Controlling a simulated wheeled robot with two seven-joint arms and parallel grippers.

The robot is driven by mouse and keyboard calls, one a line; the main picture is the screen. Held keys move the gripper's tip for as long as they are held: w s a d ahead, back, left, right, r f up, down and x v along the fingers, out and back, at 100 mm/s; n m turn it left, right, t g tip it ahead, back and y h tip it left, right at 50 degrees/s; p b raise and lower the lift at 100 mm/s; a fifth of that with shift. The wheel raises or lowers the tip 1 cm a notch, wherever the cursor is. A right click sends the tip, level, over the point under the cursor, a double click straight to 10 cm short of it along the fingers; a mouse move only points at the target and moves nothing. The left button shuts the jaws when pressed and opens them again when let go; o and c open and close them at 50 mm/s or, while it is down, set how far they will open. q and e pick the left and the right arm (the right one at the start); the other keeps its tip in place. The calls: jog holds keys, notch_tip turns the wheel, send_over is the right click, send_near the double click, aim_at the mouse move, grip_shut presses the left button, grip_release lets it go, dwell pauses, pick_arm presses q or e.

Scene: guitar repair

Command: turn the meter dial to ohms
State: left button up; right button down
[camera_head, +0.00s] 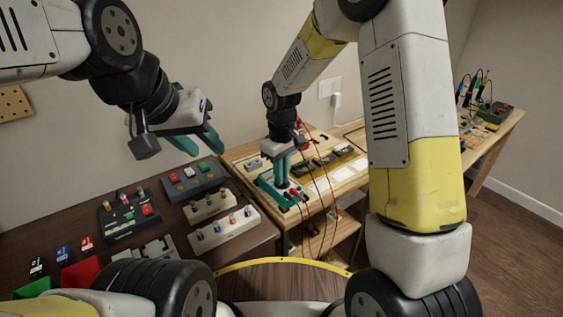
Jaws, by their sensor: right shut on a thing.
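A teal-cased meter (270,194) lies on the light wooden bench, with red and black leads at its right side. My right gripper (282,183) points down over the meter, its teal fingers close together and shut on what appears to be the dial. The fingers hide the dial, so its setting cannot be read. My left gripper (199,145) is raised above the dark table at the left, its teal fingers apart and empty.
The dark table (165,235) holds holders with small coloured parts and red and green bins (80,274). Red and dark cables (319,180) hang in front of the light bench (345,188), right of the meter. Another bench with tools (485,125) stands at far right.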

jog(key=shift+n, duration=2.2)
jog(key=c, duration=1.5)
grip_release()
jog(key=shift+r, duration=0.1)
notch_tip(320, 180, up, 8)
jog(key=shift+f, duration=0.25)
jog(key=shift+r, duration=0.1)
